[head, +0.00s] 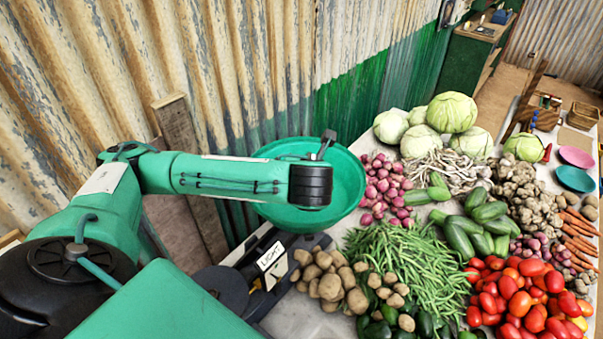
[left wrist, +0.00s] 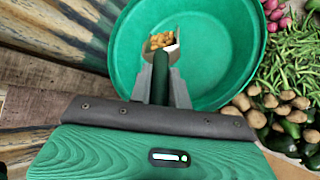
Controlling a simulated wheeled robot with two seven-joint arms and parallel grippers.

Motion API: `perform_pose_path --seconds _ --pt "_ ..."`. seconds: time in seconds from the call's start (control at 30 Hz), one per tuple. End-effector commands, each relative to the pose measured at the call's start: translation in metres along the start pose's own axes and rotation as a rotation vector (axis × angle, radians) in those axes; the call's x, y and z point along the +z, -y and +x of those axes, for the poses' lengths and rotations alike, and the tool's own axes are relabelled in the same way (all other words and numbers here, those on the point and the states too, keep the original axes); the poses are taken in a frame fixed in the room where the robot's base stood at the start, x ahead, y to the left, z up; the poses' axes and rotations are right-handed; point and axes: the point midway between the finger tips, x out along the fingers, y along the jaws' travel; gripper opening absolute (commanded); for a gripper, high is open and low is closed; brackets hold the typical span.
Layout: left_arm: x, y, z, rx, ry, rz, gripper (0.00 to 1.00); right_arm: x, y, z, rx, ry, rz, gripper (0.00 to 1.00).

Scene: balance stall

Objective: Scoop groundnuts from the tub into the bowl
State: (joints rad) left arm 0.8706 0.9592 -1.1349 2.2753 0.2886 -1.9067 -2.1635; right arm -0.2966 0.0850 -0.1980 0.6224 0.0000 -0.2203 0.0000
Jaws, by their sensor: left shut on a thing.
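A wide green bowl (head: 345,190) sits on the dark balance, beside the corrugated wall. In the left wrist view its bare green inside (left wrist: 215,60) fills the upper middle. My left gripper (left wrist: 161,80) is shut on the dark green handle of a scoop (left wrist: 160,84). The scoop's pan holds a small heap of orange-brown groundnuts (left wrist: 160,41) and is over the bowl. In the head view my left wrist covers the fingers and scoop. I see no separate tub of groundnuts. My right gripper is not in view.
The balance's base (head: 290,262) carries a sign reading LIGHT. Potatoes (head: 328,282), green beans (head: 405,262), red onions (head: 385,187) and tomatoes (head: 525,300) crowd the table to the right. Wooden planks (head: 178,125) lean on the wall at left.

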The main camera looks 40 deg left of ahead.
Motion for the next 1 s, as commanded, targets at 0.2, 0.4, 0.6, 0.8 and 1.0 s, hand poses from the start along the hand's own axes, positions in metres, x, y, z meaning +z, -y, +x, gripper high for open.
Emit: perform_pose_path --seconds 0.2,0.4,0.6,0.8,1.0 --pt "0.018 -0.013 -0.004 -0.084 -0.135 0.025 0.00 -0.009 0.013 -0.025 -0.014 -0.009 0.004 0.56" --pt "0.033 -0.021 0.002 -0.179 -0.281 0.054 0.00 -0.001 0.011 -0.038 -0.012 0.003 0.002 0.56" --pt "0.049 -0.029 0.009 -0.281 -0.442 0.087 0.00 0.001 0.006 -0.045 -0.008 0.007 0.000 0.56" --pt "0.062 -0.035 0.019 -0.378 -0.595 0.121 0.00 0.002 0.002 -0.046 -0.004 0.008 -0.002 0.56" --pt "0.061 -0.035 0.019 -0.386 -0.605 0.129 0.00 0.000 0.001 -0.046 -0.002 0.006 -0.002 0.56"
